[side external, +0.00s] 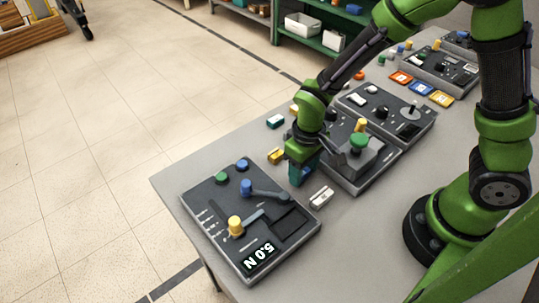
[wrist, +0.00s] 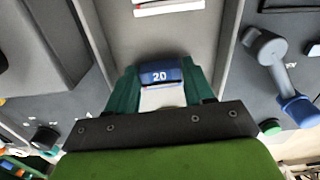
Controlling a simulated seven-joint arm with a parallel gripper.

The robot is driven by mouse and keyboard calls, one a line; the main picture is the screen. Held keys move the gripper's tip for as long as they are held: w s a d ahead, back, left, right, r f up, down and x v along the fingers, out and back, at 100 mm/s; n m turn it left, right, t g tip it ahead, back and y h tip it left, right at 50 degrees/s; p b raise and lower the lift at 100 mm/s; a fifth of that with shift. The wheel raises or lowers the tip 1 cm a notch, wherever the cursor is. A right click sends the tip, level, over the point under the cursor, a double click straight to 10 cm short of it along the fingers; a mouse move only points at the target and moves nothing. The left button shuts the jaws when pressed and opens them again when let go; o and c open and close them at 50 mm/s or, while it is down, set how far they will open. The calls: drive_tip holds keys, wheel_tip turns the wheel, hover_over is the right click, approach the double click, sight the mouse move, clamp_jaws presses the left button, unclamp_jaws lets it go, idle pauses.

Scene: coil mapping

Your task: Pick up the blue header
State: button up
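The blue header (wrist: 162,74), a small blue block marked 20, shows in the wrist view between the two teal fingers of my gripper (wrist: 163,86). The fingers flank it closely on both sides, but I cannot tell whether both press on it. A pale area shows just below it, between the fingers. In the side view my gripper (side external: 302,168) points down at the grey table, between two panels. A bit of blue shows at its fingers there, and most of the header is hidden.
A dark panel (side external: 208,197) with a 5.0 N display and levers stands to the left. Another panel (side external: 379,161) stands close on the right. A white block (side external: 321,196) and a yellow block (side external: 276,155) lie near my gripper.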

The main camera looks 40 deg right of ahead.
drive_tip(key=c, duration=0.5)
drive_tip(key=shift+r, duration=0.1)
drive_tip(key=shift+c, duration=0.2)
